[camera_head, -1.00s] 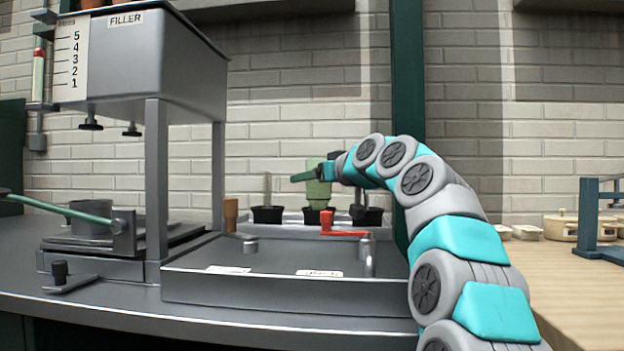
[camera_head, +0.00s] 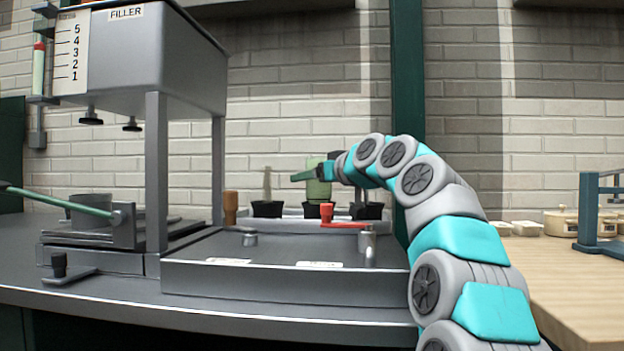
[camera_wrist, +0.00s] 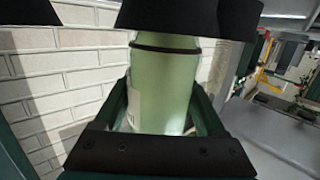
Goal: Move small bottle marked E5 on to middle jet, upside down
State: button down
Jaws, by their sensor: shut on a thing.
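My gripper (camera_head: 312,174) is shut on a pale green, see-through small bottle (camera_head: 319,190). The gripper and bottle are at the back of the bench, over the black middle jet cup (camera_head: 312,209). The bottle looks upright in line; whether it touches the jet I cannot tell, as the red handle partly covers the spot. In the wrist view the bottle (camera_wrist: 165,88) sits between the jaws, with a dark ring around it and a pale label edge at its left. The E5 mark cannot be read.
Black cups stand on either side, left (camera_head: 267,209) and right (camera_head: 370,211). A red handle (camera_head: 328,213) is in front of the middle cup. A grey tray (camera_head: 270,280) lies nearer. The filler tank (camera_head: 150,50) stands at left; a wooden counter (camera_head: 570,270) is at right.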

grip_release()
jog(key=shift+c, duration=1.2)
jog(key=shift+o, duration=1.2)
jog(key=shift+s, duration=0.1)
jog(key=r+b+v, duration=0.1)
jog(key=b+v, duration=0.1)
jog(key=v, duration=0.5)
